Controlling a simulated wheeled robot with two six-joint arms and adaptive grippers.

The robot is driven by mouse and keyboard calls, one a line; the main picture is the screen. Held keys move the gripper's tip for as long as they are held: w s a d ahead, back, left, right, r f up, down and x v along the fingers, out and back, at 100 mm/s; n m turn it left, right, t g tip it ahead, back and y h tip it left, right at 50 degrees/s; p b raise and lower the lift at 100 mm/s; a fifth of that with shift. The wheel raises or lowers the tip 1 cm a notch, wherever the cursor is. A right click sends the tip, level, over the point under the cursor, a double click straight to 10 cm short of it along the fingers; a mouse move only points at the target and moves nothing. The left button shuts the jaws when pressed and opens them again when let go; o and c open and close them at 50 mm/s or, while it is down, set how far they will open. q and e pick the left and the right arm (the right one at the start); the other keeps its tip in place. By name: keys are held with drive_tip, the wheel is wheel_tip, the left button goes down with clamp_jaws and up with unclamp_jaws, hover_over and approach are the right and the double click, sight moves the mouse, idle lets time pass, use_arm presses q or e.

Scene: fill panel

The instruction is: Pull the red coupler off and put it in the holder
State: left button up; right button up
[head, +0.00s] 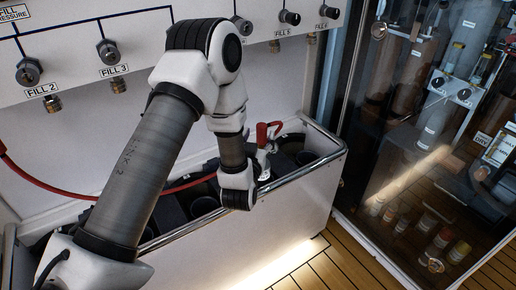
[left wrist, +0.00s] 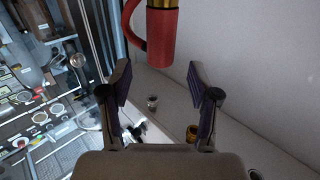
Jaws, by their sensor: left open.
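The red coupler (head: 264,133) is in the head view just beyond my left wrist, with a red hose looping to its right. In the left wrist view the coupler (left wrist: 162,38) is at the top centre, with a brass-coloured part above it and the hose curving off on its left. My left gripper (left wrist: 159,75) is open and empty. Its fingertips are just below the coupler in that view, to either side, not closed on it. In the head view my gripper (head: 263,162) is partly hidden by my wrist. I cannot make out the holder for certain. My right gripper is not in view.
The white fill panel (head: 75,50) carries several knobs and fittings. Below it stands a white bin with a metal rail (head: 331,158) and dark round openings. A red hose (head: 50,185) runs behind my arm. A glass cabinet (head: 400,150) stands at the right, with wooden floor before it.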

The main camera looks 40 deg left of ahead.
sight(261, 130)
use_arm(q)
drive_tip(key=x, duration=0.5)
drive_tip(key=shift+f, duration=0.1)
clamp_jaws()
drive_tip(key=shift+r+p, duration=1.85)
drive_tip(key=shift+r, duration=0.7)
